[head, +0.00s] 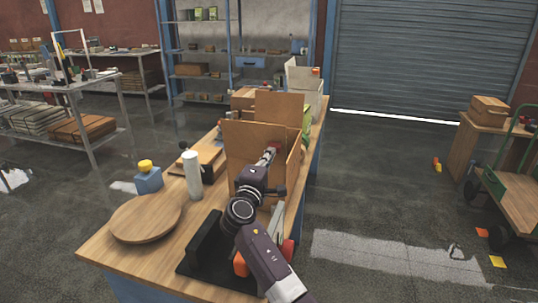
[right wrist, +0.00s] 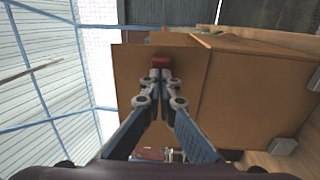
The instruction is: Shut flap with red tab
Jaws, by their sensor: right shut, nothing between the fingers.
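An open cardboard box (head: 262,175) stands on the wooden table, with a tall flap standing up at its near left side and another panel (head: 280,105) up behind. In the right wrist view a brown flap (right wrist: 135,75) with a small red tab (right wrist: 160,61) sticks out from the box body (right wrist: 250,95). My right gripper (head: 268,157) reaches over the box from the front. In the wrist view its closed, empty fingertips (right wrist: 160,76) are at the red tab; whether they touch it is unclear. My left gripper is not in view.
A round wooden board (head: 146,218), a blue bottle with yellow cap (head: 148,177) and a white cylinder (head: 192,175) stand left of the box. A black item (head: 205,240) is at the table's front. Boxes (head: 305,85) are behind.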

